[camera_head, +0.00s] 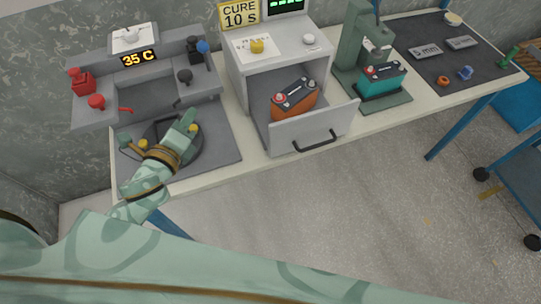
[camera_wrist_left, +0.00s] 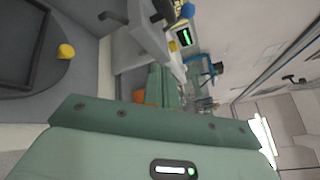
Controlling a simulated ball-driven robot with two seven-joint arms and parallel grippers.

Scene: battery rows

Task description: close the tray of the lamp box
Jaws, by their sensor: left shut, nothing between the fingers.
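The lamp box (camera_head: 237,62) is a pale cabinet in the middle of the bench, under a yellow "CURE 10 s" sign. Its tray is pulled out toward me, and the tray's front panel (camera_head: 335,122) carries a black bar handle (camera_head: 315,141). An orange battery (camera_head: 294,99) with a dark top sits in the tray. My left gripper (camera_head: 187,120) is shut and empty, left of the lamp box and apart from the tray, above the grey mat. Its green fingers (camera_wrist_left: 165,85) also show in the left wrist view. My right gripper is not in view.
A grey station (camera_head: 150,85) reading 35 C stands at the left, with a round dark fixture (camera_head: 172,142) before it. A green press (camera_head: 357,55) with a teal battery (camera_head: 381,77) stands to the right. A dark mat (camera_head: 430,75) holds small parts. Floor before the tray is clear.

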